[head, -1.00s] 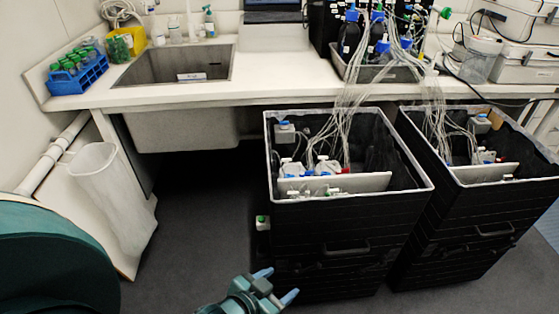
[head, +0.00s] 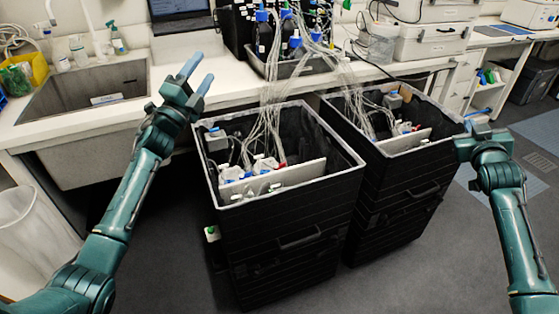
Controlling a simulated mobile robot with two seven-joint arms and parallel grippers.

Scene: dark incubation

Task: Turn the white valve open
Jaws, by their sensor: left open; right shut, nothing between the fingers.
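Two black crates stand side by side, a left crate (head: 295,238) and a right crate (head: 405,188). Inside the left crate are white and blue fittings (head: 262,165), clear tubing and a white panel (head: 300,175). Similar small fittings (head: 405,127) show in the right crate. I cannot tell which small part is the white valve. My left gripper (head: 197,76) is open and empty, raised at the counter's front edge, up and left of the left crate. My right gripper (head: 478,126) is shut and empty, beside the right crate's right rim.
Clear tubes (head: 272,105) run from capped bottles (head: 295,45) in a tray on the white counter (head: 225,75) down into the crates. A sink (head: 85,95) is at the left, with a waste bin (head: 35,235) below. Floor is free right of the crates.

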